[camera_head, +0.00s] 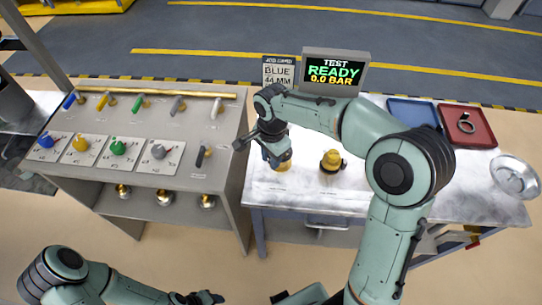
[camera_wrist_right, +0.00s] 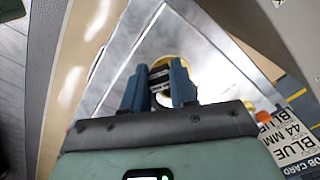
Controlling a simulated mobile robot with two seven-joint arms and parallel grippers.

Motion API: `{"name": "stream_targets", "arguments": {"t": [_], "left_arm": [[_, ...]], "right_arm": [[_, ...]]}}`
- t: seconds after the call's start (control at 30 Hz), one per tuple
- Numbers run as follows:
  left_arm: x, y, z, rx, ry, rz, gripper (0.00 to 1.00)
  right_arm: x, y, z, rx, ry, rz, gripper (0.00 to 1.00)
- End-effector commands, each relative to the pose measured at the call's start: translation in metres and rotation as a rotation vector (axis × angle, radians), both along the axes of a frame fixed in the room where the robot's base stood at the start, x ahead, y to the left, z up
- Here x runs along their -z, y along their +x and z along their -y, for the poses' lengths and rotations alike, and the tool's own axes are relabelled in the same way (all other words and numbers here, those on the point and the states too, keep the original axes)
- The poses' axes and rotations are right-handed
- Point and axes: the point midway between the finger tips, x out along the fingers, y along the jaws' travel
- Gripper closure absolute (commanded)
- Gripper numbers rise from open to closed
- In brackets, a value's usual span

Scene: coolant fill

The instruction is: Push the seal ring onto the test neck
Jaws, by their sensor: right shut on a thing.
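My right gripper (camera_head: 276,158) is low over the left part of the workbench, directly above a brass-yellow fitting (camera_head: 284,168) that looks like the test neck. In the right wrist view the two blue fingers (camera_wrist_right: 160,95) are shut on a small dark piece (camera_wrist_right: 160,73), apparently the seal ring. The yellow rim of the fitting (camera_wrist_right: 158,60) shows behind the fingers. The fingers hide most of the ring, and I cannot tell whether it is around the neck or only above it. My left gripper (camera_head: 207,298) is at the bottom edge, away from the bench; its jaws are too small to read.
A yellow-capped fitting (camera_head: 331,161) stands just right of the right gripper. The test display (camera_head: 335,72) reads READY, 0.0 BAR, beside a BLUE 44 MM job card (camera_head: 279,72). A red tray (camera_head: 481,137) holds a grey ring; a blue tray (camera_head: 400,104) and metal bowl (camera_head: 514,176) are nearby.

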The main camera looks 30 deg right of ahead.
Motion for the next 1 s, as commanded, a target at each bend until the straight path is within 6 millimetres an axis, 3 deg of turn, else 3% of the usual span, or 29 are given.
{"name": "stream_targets", "arguments": {"t": [1.0], "left_arm": [[0.009,-0.007,0.0,0.0,0.001,-0.008,0.46]], "right_arm": [[0.014,0.0,0.0,-0.005,0.003,-0.002,0.98]]}}
